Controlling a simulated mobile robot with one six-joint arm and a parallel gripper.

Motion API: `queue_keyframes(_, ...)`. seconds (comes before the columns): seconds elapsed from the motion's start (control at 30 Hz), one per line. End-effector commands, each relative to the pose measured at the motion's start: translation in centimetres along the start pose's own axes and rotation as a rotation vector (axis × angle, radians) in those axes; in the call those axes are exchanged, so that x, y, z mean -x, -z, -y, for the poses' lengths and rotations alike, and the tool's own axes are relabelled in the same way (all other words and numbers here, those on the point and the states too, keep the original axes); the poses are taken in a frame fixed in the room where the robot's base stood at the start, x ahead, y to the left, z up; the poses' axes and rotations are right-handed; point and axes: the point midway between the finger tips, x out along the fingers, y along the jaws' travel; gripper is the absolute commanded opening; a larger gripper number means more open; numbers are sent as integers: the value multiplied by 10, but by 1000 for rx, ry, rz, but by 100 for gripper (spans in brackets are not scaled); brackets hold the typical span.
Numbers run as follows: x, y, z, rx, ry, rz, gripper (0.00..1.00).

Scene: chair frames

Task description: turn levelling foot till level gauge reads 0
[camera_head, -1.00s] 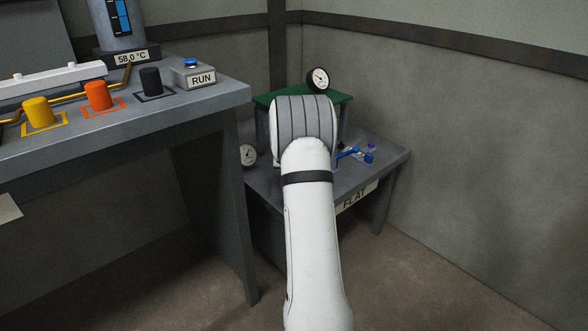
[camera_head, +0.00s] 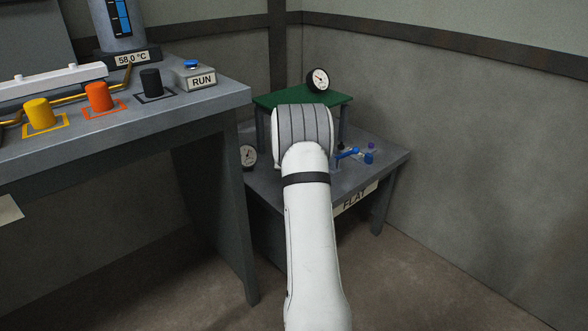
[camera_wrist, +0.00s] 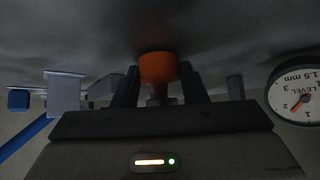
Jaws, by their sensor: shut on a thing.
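In the wrist view an orange round knob (camera_wrist: 158,67), which looks like the levelling foot, sits between the dark fingers of my gripper (camera_wrist: 161,80), which is shut on it. A round white dial marked LEVEL (camera_wrist: 298,94) stands at the right, upside down in the picture; its red needle points to the lower left, and its exact reading is too small to tell. In the head view a dial (camera_head: 248,155) shows at the low table's left, partly cut off by the bench. My arm hides the foot and the fingers there.
A green plate (camera_head: 285,99) stands on posts above the low grey table (camera_head: 270,189), with another dial (camera_head: 319,80) on it. Blue parts (camera_head: 354,155) lie to the right of my wrist. A grey bench (camera_head: 185,116) stands close on the left.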

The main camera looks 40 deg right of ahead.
Motion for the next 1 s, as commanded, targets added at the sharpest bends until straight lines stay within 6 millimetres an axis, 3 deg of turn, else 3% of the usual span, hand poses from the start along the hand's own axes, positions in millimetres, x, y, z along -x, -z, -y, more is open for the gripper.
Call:
queue_keyframes(0.13,-4,3,-4,-4,1,-1,16)
queue_keyframes(1.0,5,4,-3,176,177,10,16)
